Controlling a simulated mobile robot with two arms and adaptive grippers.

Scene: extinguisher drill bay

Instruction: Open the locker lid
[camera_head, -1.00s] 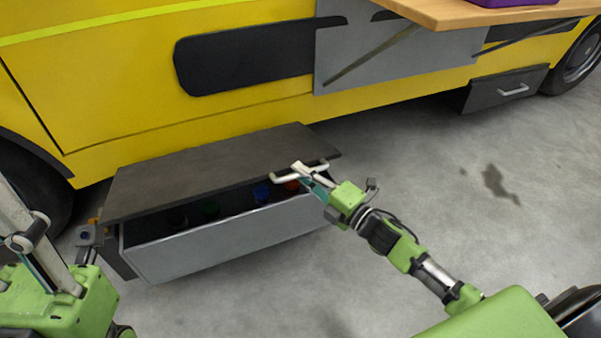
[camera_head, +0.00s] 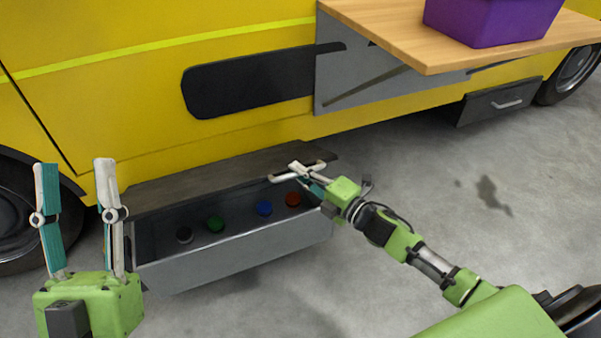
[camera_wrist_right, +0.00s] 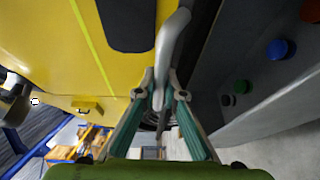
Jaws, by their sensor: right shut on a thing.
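In the right wrist view the handle (camera_wrist_right: 172,45) runs between the fingertips (camera_wrist_right: 160,92). My left gripper (camera_head: 77,190) points up at the left of the locker, its fingers spread and empty.
Inside the locker are several round coloured items: black (camera_head: 184,234), green (camera_head: 215,224), blue (camera_head: 264,208) and red (camera_head: 293,199). A wooden shelf (camera_head: 400,40) with a purple box (camera_head: 490,22) juts from the vehicle at upper right. A dark drawer (camera_head: 497,102) sits below. Floor to the right is clear.

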